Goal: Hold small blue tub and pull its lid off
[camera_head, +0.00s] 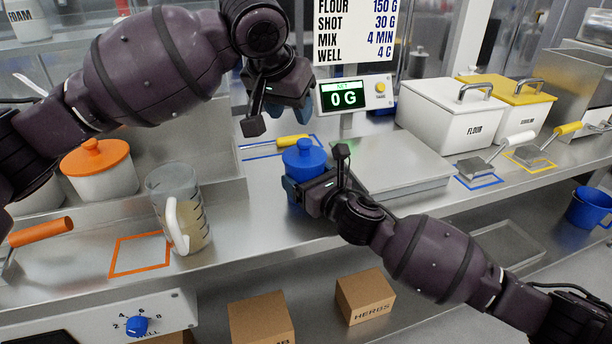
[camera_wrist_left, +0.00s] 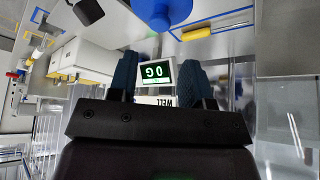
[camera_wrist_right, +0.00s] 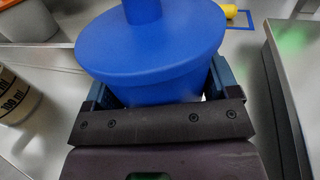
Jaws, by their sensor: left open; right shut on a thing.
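The small blue tub (camera_head: 296,190) stands on the steel counter, left of the scale's plate. Its blue lid (camera_head: 304,158), with a round knob on top, sits on it. In the right wrist view the lid (camera_wrist_right: 150,45) spreads wide above the tub (camera_wrist_right: 160,92). My right gripper (camera_head: 305,187) is shut on the tub's body below the lid; its fingers lie on both sides. My left gripper (camera_head: 290,103) is open and empty, above and slightly left of the lid, apart from it. In the left wrist view the blue lid (camera_wrist_left: 160,10) shows at the top edge.
A scale display (camera_head: 344,97) reading 0 G stands behind the tub, with the steel scale plate (camera_head: 390,168) at right. A measuring jug (camera_head: 180,205) stands to the left. A yellow-handled tool (camera_head: 290,141) lies behind. White flour bin (camera_head: 458,115) is further right.

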